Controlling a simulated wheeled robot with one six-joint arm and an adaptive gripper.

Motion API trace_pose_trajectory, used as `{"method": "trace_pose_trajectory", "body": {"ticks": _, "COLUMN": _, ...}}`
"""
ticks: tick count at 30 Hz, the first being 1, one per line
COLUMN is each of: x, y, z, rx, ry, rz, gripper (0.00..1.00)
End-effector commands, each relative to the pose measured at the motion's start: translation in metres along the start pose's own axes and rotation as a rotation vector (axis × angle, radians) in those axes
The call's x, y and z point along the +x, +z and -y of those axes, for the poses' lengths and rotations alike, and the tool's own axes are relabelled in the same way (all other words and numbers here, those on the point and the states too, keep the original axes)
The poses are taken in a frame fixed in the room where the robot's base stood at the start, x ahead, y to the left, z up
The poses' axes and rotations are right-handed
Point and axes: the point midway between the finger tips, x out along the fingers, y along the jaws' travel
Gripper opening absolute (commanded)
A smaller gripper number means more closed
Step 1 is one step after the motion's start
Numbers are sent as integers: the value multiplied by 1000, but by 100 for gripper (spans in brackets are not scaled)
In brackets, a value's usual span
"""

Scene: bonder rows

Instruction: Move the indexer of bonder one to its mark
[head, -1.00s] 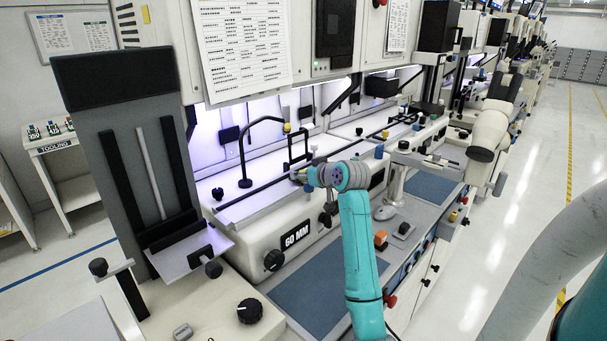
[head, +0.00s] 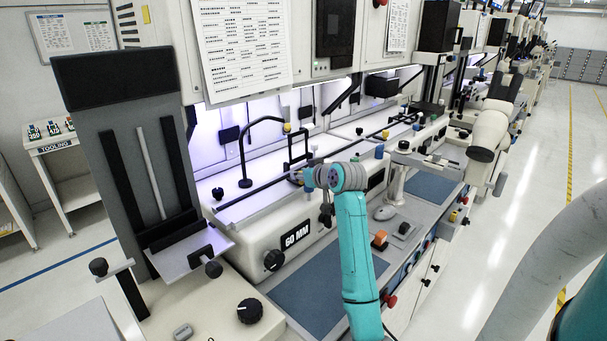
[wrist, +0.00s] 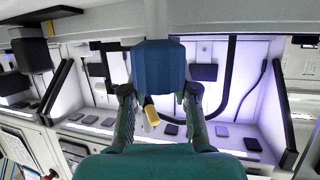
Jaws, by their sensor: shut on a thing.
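My gripper (wrist: 158,98) is shut on a blue block-like knob (wrist: 158,65) in the wrist view, with one finger on each side. I take this to be the indexer's handle, but the rest of the indexer is not clear. In the head view my teal arm reaches over the near bonder (head: 285,222), which bears the label "60 MM". Its wrist end is at the long dark rail along the bonder's front, where a bit of blue (head: 308,179) shows. My fingers are largely hidden there. I cannot make out the indexer's mark.
A black curved arm (head: 243,150) and a dark upright frame stand behind the rail. A tall grey magazine unit (head: 130,150) stands left. The aisle floor is clear.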

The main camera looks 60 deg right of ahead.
Motion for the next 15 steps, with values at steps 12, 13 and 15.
{"method": "trace_pose_trajectory", "body": {"ticks": 12, "x": -26, "y": 11, "z": 107, "rx": -3, "ry": -8, "rz": 0, "gripper": 0}}
{"method": "trace_pose_trajectory", "body": {"ticks": 13, "x": -28, "y": 12, "z": 116, "rx": -4, "ry": -7, "rz": 0, "gripper": 0}}
{"method": "trace_pose_trajectory", "body": {"ticks": 15, "x": -33, "y": 14, "z": 137, "rx": -3, "ry": -7, "rz": 0, "gripper": 0}}
